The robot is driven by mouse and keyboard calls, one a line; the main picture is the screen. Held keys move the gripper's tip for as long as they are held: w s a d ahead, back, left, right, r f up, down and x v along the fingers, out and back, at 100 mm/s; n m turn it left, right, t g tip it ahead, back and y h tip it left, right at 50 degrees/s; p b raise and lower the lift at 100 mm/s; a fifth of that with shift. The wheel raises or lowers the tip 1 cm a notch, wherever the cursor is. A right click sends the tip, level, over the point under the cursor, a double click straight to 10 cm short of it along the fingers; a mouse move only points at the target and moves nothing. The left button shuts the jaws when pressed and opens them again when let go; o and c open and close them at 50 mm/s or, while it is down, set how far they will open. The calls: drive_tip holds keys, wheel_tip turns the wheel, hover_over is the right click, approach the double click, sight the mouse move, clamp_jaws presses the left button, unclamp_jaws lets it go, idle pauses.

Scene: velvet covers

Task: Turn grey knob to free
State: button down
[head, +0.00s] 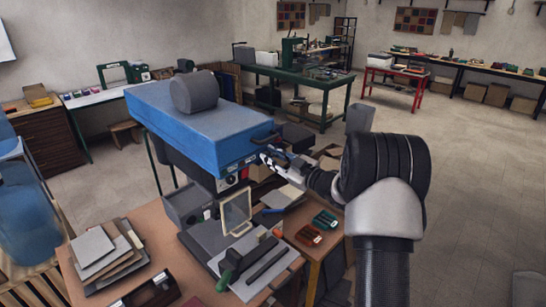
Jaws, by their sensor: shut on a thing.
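A blue machine (195,125) with a broad flat top stands in the middle of the head view, with a large grey cylinder (194,92) on its top. My gripper (267,155) reaches in from the right to the right end of the machine's front face. Its fingers are shut on a small part there. That part is mostly hidden by the fingers, so I cannot make out its colour or which way it is turned. Small dark and light controls (231,180) show on the front face to the left of my gripper.
Open floor (480,200) lies to the right.

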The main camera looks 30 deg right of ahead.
idle(0.4)
drive_tip(key=c, duration=1.4)
unclamp_jaws()
drive_tip(key=v, duration=1.2)
